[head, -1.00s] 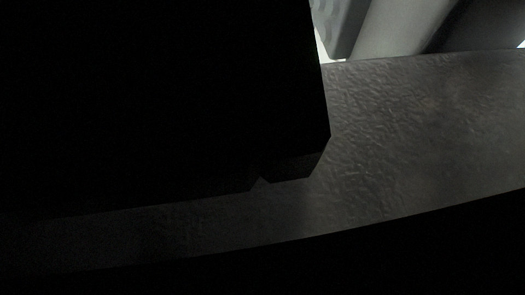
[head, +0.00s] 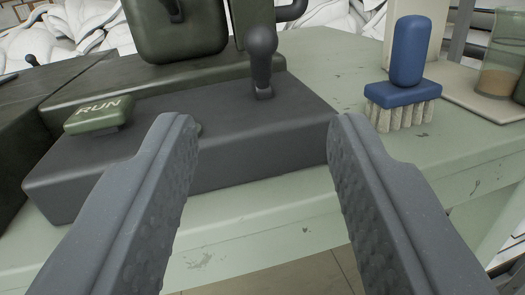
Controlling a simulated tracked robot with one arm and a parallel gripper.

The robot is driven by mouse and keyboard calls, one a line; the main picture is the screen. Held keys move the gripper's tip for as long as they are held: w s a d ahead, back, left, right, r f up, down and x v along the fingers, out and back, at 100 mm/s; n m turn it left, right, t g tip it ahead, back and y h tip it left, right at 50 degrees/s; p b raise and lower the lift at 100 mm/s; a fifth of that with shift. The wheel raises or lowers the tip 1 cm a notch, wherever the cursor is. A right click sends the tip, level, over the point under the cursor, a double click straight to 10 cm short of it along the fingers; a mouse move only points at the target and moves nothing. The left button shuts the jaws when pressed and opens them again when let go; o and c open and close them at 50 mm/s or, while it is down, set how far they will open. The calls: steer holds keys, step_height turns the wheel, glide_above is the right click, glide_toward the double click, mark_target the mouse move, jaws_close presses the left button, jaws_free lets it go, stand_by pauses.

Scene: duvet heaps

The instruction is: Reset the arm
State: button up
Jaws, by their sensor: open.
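My gripper (head: 260,120) is open and empty in the head view, with its two dark grey textured fingers spread wide apart. The fingers reach over the front edge of a pale green table (head: 290,205). Between and beyond the fingertips is a dark grey control box (head: 265,135). I cannot tell whether the left fingertip touches the box.
The box carries a black ball-topped lever (head: 262,60) and a green RUN button (head: 99,115). A blue-handled brush (head: 405,75) stands bristles down at the right, near a glass jar (head: 502,65). White duvet heaps (head: 30,42) lie behind. A tiled floor (head: 320,272) shows below the table.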

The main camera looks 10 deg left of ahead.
step_height(320, 180, up, 26)
steer(key=w+n+g+h+p, duration=0.2)
steer(key=w+g+p, duration=0.1)
steer(key=p, duration=0.1)
steer(key=s+a+r+p, duration=0.1)
steer(key=s+a+r, duration=0.3)
steer(key=r, duration=0.5)
steer(key=s+a+r+m+p, duration=0.1)
steer(key=s+a+r, duration=0.4)
steer(key=r, duration=0.5)
steer(key=s+a+r+p, duration=0.1)
steer(key=s+a+r, duration=0.3)
steer(key=s+r, duration=0.4)
steer(key=shift+s+a+r+y+p, duration=0.3)
steer(key=shift+s+a+r, duration=0.1)
steer(key=shift+r, duration=0.4)
